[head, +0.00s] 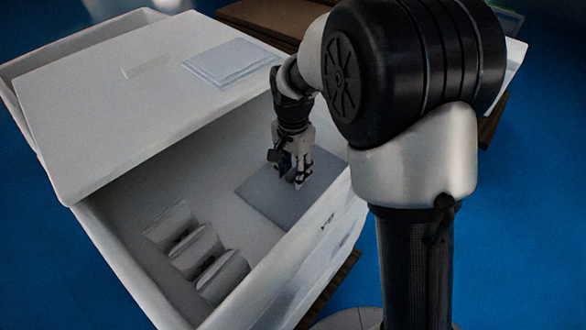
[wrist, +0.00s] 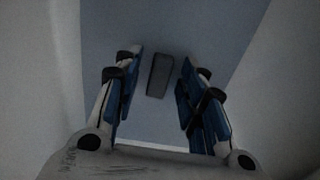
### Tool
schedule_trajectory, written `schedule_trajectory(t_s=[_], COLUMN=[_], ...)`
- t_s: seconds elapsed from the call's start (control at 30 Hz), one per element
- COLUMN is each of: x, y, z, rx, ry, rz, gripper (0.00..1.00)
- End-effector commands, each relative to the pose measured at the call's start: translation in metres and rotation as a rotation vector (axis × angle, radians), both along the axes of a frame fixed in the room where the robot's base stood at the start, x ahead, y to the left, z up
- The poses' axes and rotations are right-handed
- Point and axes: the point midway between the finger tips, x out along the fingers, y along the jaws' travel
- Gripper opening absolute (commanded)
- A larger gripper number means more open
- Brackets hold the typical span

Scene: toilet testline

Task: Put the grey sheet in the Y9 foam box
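The grey sheet (head: 282,211) lies flat inside the white foam box (head: 130,262), at its right end. It also fills the middle of the wrist view (wrist: 165,25), where a small dark grey block (wrist: 160,75) stands out on it. My gripper (head: 293,182) reaches down into the box over the sheet. In the wrist view (wrist: 160,58) its two blue-padded fingers are apart, one on each side of the block, with gaps between. Whether the fingertips touch the sheet cannot be told. A small dark mark on the box's front wall is too small to read.
A white lid (head: 110,120) covers the back of the box, with a stack of pale blue sheets (head: 230,62) on it. White dividers (head: 197,250) stand at the box's left. Box walls rise close around my gripper. Brown pallets and blue floor show around.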

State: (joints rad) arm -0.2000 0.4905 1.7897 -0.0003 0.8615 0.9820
Motion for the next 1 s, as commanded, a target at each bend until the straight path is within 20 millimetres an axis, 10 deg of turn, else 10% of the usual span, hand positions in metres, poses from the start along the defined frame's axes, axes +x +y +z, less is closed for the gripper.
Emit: schedule_trajectory(t_s=[0.33, 1.0], x=[0.001, 0.0], y=[0.0, 0.0], z=[0.011, 0.121], rx=[0.0, 0.0], ry=[-0.003, 0.0], rz=[0.0, 0.0], gripper=[0.38, 0.38])
